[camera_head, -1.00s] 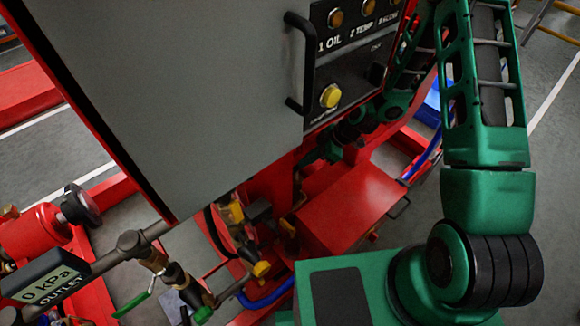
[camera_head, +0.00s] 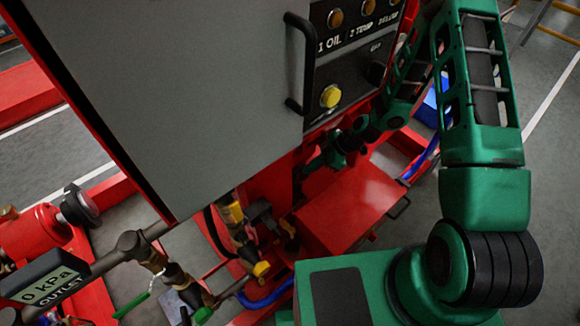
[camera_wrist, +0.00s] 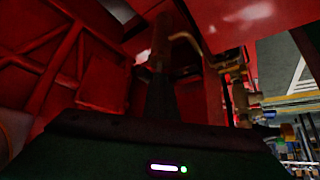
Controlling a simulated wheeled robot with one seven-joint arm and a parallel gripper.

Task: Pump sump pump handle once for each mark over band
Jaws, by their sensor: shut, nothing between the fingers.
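My gripper (camera_wrist: 160,62) is shut and empty in the wrist view, pointing into a dark red space beneath the machine. In the head view its end (camera_head: 318,166) is small and dark, beside the red frame below the grey cabinet. I cannot pick out the sump pump handle with certainty in either view. A display (camera_head: 45,278) at the lower left reads 0 kPa, OUTLET. No band or marks can be made out.
The grey cabinet (camera_head: 170,90) and its control panel (camera_head: 350,60) with a yellow button (camera_head: 330,96) stand above my gripper. A red box (camera_head: 350,210) lies below it. Brass fittings (camera_wrist: 240,98) and a bent pipe (camera_wrist: 203,45) are close on the right in the wrist view.

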